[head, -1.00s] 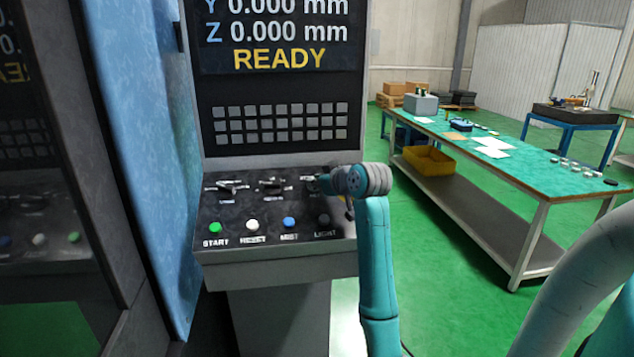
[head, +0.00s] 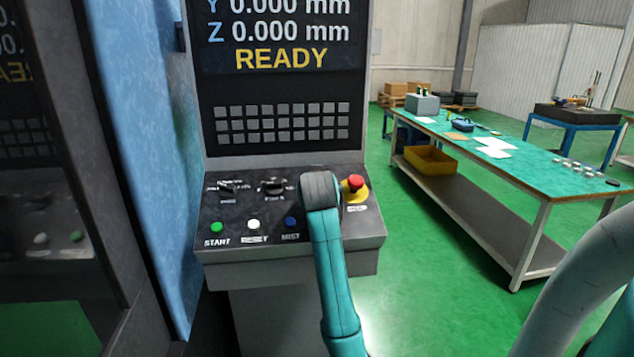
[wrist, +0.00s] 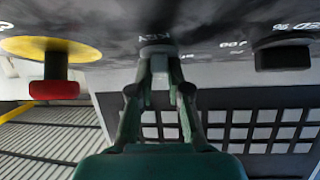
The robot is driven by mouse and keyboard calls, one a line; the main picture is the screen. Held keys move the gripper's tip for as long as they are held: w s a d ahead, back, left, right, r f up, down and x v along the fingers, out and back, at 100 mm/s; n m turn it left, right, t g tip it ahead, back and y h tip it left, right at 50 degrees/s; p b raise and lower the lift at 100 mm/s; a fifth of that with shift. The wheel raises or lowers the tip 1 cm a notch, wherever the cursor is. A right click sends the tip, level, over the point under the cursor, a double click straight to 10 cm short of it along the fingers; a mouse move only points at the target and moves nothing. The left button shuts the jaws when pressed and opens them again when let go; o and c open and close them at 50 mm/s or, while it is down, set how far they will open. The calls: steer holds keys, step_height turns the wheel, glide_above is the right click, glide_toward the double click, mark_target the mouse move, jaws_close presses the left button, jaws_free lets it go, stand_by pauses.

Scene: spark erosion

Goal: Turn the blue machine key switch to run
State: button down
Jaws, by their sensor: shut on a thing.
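The key switch (wrist: 157,50) is a light round collar on the dark panel, beside a label reading KEY, at the top middle of the wrist view. My gripper (wrist: 161,76) is shut on its key, the fingertips close against the collar. The fingers hide most of the key, so I cannot tell which position it is at. In the head view my arm covers the switch and my gripper. The control panel (head: 236,239) slopes under a screen reading READY.
A red emergency stop (head: 356,183) on a yellow base stands right of my arm. Two black selector knobs (head: 274,187) are on the left. A green-topped table (head: 520,160) stands at right.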

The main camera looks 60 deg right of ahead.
steer(key=shift+w+f+m+g+h, duration=0.1)
steer(key=shift+m+g+h, duration=0.2)
steer(key=shift+m+g, duration=0.7)
steer(key=shift+w+f+m+g+h, duration=0.1)
steer(key=shift+m+g+h, duration=0.2)
steer(key=shift+m+g, duration=0.7)
steer(key=shift+m, duration=0.5)
steer(key=c, duration=1.1)
jaws_free()
steer(key=shift+a+r, duration=0.1)
steer(key=shift+a+r, duration=0.1)
steer(key=shift+a, duration=0.1)
steer(key=v, duration=1.1)
steer(key=shift+s+a, duration=0.15)
steer(key=shift+s, duration=0.15)
